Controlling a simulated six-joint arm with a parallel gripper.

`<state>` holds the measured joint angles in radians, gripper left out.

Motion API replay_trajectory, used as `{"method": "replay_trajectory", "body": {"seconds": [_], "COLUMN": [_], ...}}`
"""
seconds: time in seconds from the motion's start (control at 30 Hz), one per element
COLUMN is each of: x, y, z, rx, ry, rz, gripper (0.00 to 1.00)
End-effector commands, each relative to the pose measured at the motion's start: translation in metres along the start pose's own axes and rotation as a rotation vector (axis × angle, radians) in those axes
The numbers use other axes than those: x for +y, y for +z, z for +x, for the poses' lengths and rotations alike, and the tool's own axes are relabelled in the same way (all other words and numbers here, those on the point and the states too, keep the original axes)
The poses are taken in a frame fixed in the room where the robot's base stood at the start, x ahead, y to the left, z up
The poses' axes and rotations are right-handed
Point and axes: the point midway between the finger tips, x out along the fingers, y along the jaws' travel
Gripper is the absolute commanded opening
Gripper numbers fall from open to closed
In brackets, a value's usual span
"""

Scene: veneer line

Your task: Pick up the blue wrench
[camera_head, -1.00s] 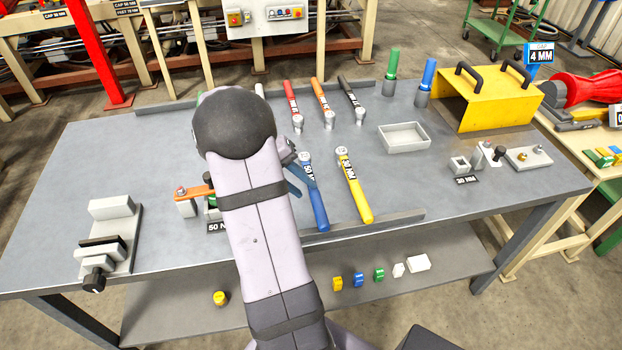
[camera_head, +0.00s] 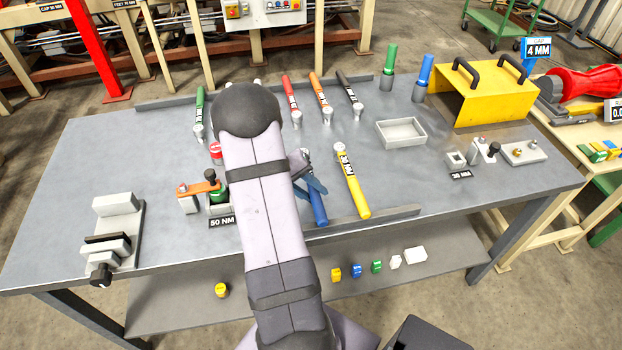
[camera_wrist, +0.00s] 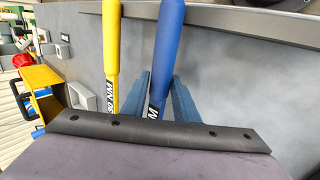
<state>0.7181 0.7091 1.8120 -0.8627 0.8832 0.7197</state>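The blue wrench (camera_head: 318,206) lies on the grey bench, its handle toward the front edge; my gripper and arm cover its label and part of its head in the head view. My gripper (camera_head: 314,185) is over its middle. In the wrist view the blue wrench (camera_wrist: 168,50) runs between the two blue fingers of my gripper (camera_wrist: 161,92). The fingers stand apart, one on each side of it, with some gap visible on the right. I cannot tell how far above the bench they are.
A yellow wrench marked 30 NM (camera_head: 352,187) lies close on the right. A raised strip (camera_head: 385,217) edges the bench front. Red (camera_head: 290,98), orange (camera_head: 320,98) and black (camera_head: 350,95) wrenches lie behind. A white tray (camera_head: 401,133) stands back right, and a clamp fixture (camera_head: 217,195) left.

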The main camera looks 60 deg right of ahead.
Motion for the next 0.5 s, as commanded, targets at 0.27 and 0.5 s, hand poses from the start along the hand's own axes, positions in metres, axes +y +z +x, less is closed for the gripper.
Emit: {"method": "replay_trajectory", "body": {"seconds": [0.27,0.5], "x": [-0.0002,-0.0002], "y": [-0.0002,-0.0002], "z": [0.0065,0.0061], "rx": [0.001,0.001], "ry": [-0.001,-0.001], "rz": [0.001,0.001], "gripper": [0.27,0.0]}}
